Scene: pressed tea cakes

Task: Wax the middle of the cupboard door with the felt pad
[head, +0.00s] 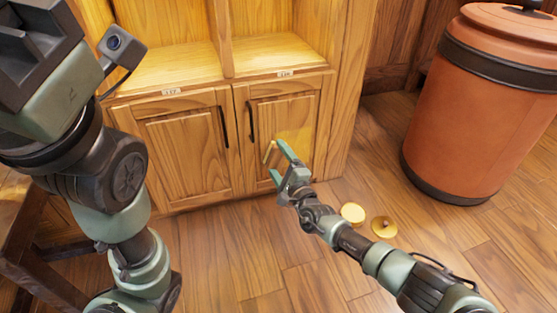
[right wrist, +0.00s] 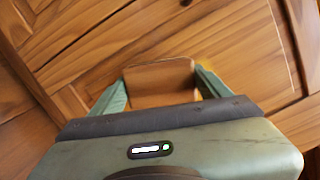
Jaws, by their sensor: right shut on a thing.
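The cupboard's right-hand door (head: 262,176) is wooden, shut, and has a dark upright handle. A paler yellow area shows on its panel. My right gripper (head: 275,164) is in front of this door, shut on the felt pad (head: 267,152). The pad shows as a flat brown piece between the two green fingers in the right wrist view (right wrist: 160,84). I cannot tell whether the pad touches the door. My left arm's end (head: 38,75) fills the upper left; its fingertips do not show.
The left-hand door (head: 185,150) is shut, with open shelves above. An open round tin (head: 352,213) and a gold lid with a knob (head: 384,228) lie on the floor near my right arm. A large terracotta-coloured bin (head: 480,110) stands at right.

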